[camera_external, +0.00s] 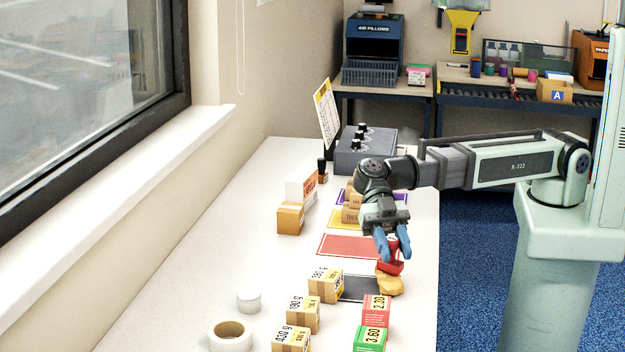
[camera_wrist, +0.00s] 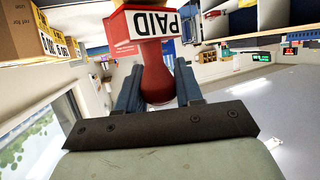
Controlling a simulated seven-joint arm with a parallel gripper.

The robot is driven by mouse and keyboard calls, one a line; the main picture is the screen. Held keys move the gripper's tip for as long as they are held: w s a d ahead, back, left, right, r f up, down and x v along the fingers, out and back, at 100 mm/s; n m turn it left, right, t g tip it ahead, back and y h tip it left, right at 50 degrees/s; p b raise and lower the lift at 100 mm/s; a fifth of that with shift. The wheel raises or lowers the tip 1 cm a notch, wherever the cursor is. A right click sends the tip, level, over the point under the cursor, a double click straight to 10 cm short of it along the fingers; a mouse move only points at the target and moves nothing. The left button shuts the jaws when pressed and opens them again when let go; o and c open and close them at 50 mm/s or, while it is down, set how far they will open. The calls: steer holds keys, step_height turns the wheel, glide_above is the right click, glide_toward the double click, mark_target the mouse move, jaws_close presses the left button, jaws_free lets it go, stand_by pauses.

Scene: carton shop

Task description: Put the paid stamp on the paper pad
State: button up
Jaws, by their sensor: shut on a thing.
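The paid stamp (camera_external: 392,266) is red, with a white label reading PAID that appears upside down in the wrist view (camera_wrist: 150,24). My gripper (camera_external: 388,248) has blue fingers and is shut on the stamp's red handle, with one finger on each side in the wrist view (camera_wrist: 158,88). The stamp is just above or touching a yellow-orange lump (camera_external: 389,285); I cannot tell which. A flat red rectangle (camera_external: 347,246) and a flat dark rectangle (camera_external: 358,289) lie on the table nearby. I cannot tell which thing is the paper pad.
Several small labelled cartons stand at the front, including a red one (camera_external: 376,310) and a green one (camera_external: 369,340). A tape roll (camera_external: 230,337) lies front left. A grey box with knobs (camera_external: 364,150) stands behind. The white table (camera_external: 260,235) is clear at left.

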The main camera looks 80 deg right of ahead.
steer(key=shift+f, duration=0.1)
steer(key=o, duration=1.1)
steer(key=shift+c, duration=0.2)
steer(key=shift+d+r, duration=0.1)
steer(key=shift+r, duration=0.1)
steer(key=v, duration=1.1)
steer(key=shift+d, duration=0.3)
steer(key=shift+w, duration=0.15)
